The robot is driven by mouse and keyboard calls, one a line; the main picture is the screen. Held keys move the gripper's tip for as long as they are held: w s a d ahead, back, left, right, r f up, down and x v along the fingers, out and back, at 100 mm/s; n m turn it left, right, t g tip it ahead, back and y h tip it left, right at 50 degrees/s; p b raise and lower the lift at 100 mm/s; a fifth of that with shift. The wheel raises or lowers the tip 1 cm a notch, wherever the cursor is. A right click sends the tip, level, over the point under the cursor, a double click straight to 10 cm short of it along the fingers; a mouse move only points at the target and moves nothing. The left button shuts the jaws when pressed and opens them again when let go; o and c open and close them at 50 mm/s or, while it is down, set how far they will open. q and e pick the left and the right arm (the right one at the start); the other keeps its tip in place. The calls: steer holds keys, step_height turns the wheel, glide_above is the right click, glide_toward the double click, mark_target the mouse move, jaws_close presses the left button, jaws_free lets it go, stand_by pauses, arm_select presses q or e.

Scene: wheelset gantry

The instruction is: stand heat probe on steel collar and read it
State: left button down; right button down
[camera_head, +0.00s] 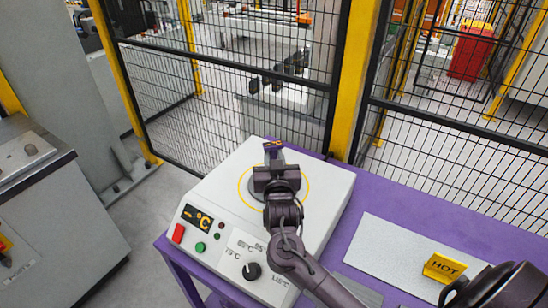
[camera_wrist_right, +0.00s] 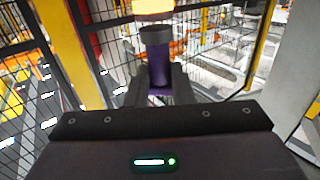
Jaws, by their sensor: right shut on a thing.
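The heat probe (camera_head: 273,148) has a dark head with small orange marks. Its purple body (camera_wrist_right: 157,72) stands between the fingers in the right wrist view, below a grey neck. My right gripper (camera_head: 276,176) is shut on the probe, over the middle of the white heater's top. A dark round surface (camera_head: 257,193) shows beneath the gripper, inside a yellow ring. I cannot tell whether it is the steel collar or the heater's plate. The probe's lower end is hidden, so contact cannot be told. My left gripper is not in view.
The white heater (camera_head: 222,180) has a display (camera_head: 198,219), buttons and a dial (camera_head: 251,271). It stands on a purple table (camera_head: 400,205). To the right are a pale plate (camera_head: 395,250) and a yellow HOT sign (camera_head: 444,268). A mesh fence (camera_head: 230,95) stands behind.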

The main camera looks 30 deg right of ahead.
steer(key=shift+f, duration=0.25)
steer(key=shift+f, duration=0.2)
steer(key=c, duration=1.3)
jaws_free()
steer(key=shift+o, duration=0.2)
